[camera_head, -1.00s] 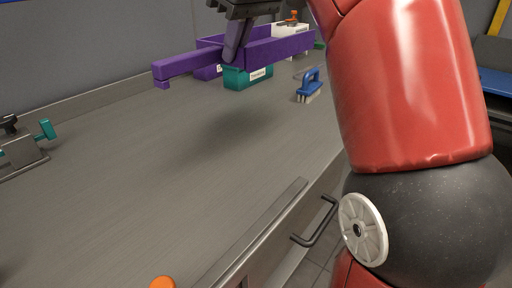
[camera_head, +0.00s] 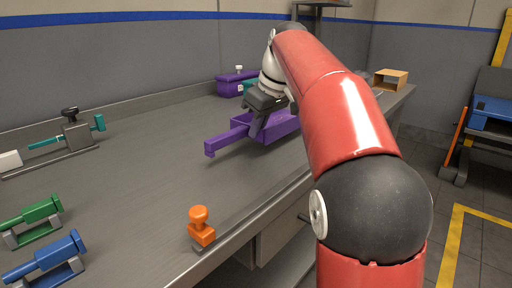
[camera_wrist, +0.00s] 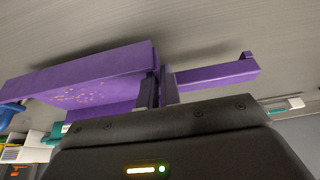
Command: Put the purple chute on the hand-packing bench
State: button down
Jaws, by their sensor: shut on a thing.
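The purple chute (camera_head: 283,127) is an open, shallow box with a long bar reaching out to the left. My gripper (camera_head: 257,126) is shut on it near where the bar meets the box. The chute hangs low over the grey bench (camera_head: 130,180), or rests on it; I cannot tell whether it touches. In the wrist view the chute's box (camera_wrist: 95,80) lies left of my fingers (camera_wrist: 158,90) and its bar (camera_wrist: 215,75) lies right. Small orange crumbs show inside the box.
Another purple container (camera_head: 236,82) stands behind, near the wall. An orange-knobbed piece (camera_head: 201,228) stands at the bench's front edge. Green (camera_head: 32,220) and blue (camera_head: 45,258) clamps and a grey fixture (camera_head: 76,135) are on the left. A cardboard box (camera_head: 390,79) is far right. The bench's middle is clear.

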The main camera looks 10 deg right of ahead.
aim_at(257, 140)
notch_tip(257, 140, down, 4)
jog(key=shift+r+b, duration=0.25)
jog(key=shift+b, duration=0.95)
jog(key=shift+r, duration=0.15)
jog(key=c, duration=1.6)
grip_release()
jog(key=shift+f, duration=0.2)
jog(key=shift+r, duration=0.1)
jog(key=shift+r, duration=0.3)
jog(key=p+v, duration=0.4)
jog(key=v, duration=0.7)
jog(key=shift+r, duration=0.3)
